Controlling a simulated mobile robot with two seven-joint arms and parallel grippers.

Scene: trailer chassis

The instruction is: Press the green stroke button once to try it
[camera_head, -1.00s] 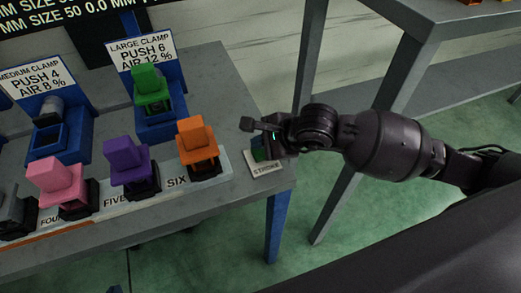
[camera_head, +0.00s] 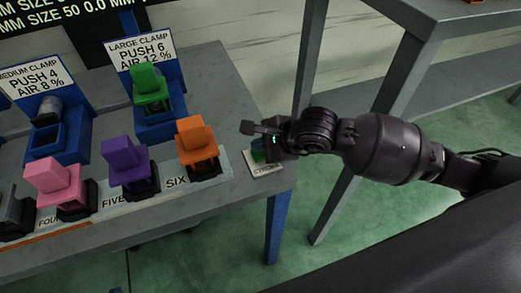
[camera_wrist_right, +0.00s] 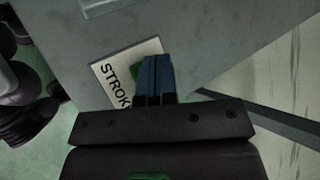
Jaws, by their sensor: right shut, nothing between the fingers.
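The green stroke button (camera_wrist_right: 134,71) shows as a small green patch on its white plate marked STROKE (camera_wrist_right: 109,80) in the right wrist view. Most of it is hidden behind my right gripper (camera_wrist_right: 156,62), whose blue fingers are shut with nothing between them. In the head view the plate (camera_head: 268,170) lies at the right front corner of the grey bench, and my right gripper (camera_head: 260,150) points down over the button. I cannot tell whether the fingertips touch the button. My left gripper is not in view.
An orange block piece (camera_head: 196,139) stands just left of the plate, with purple (camera_head: 124,157) and pink (camera_head: 57,182) ones farther left. Behind them, a blue stand (camera_head: 157,113) holds a green piece (camera_head: 148,88). A grey table (camera_head: 425,15) stands at the right.

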